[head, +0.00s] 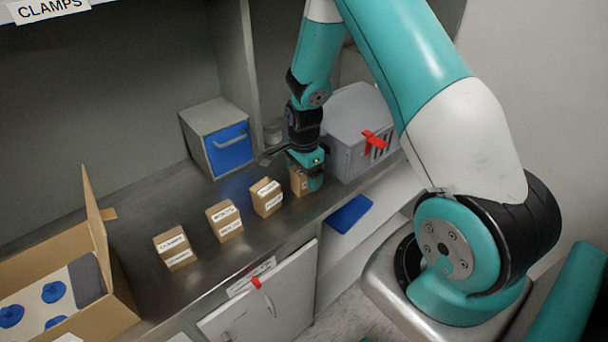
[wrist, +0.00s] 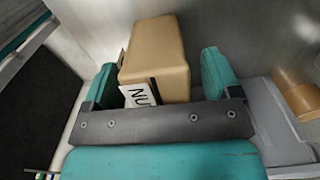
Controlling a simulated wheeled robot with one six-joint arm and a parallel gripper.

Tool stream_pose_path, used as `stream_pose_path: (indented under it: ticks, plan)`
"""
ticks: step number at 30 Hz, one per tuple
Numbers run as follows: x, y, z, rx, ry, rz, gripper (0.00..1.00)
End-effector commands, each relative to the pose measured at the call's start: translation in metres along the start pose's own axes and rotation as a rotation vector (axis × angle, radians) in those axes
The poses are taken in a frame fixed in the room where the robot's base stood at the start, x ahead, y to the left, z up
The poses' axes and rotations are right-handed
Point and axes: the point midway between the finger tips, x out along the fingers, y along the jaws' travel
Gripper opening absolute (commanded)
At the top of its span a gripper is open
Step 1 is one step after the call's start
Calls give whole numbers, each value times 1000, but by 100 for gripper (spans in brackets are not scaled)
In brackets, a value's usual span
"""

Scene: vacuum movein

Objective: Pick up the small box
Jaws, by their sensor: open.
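Several small brown boxes with white labels stand in a row on the metal counter in the head view. One small box (head: 299,182), the rightmost, is at my gripper (head: 307,172) and partly hidden by it. In the wrist view this small box (wrist: 155,55) has a label starting "NU" and sits between the two teal fingers of my gripper (wrist: 160,85). The fingers are open, with a gap beside the box on the right. The other boxes are the one marked "CLAMPS" (head: 175,248), a second (head: 225,221) and a third (head: 267,197).
A grey case with a red latch (head: 358,130) stands close to the right of my gripper. A grey cabinet with a blue drawer (head: 222,140) is behind. An open carton (head: 118,285) is at the left. The counter's front edge is near the boxes.

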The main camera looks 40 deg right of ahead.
Motion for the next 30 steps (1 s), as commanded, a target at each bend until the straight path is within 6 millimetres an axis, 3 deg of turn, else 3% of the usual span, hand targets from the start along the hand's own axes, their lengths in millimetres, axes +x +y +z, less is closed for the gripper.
stream_pose_path:
  ticks: [9, 17, 18, 30]
  plan:
    - [8, 0, 0, 0, 0, -1, 83]
    - [8, 0, 0, 0, 0, -1, 26]
    - [8, 0, 0, 0, 0, -2, 23]
    - [-2, -1, 0, 0, 0, -3, 23]
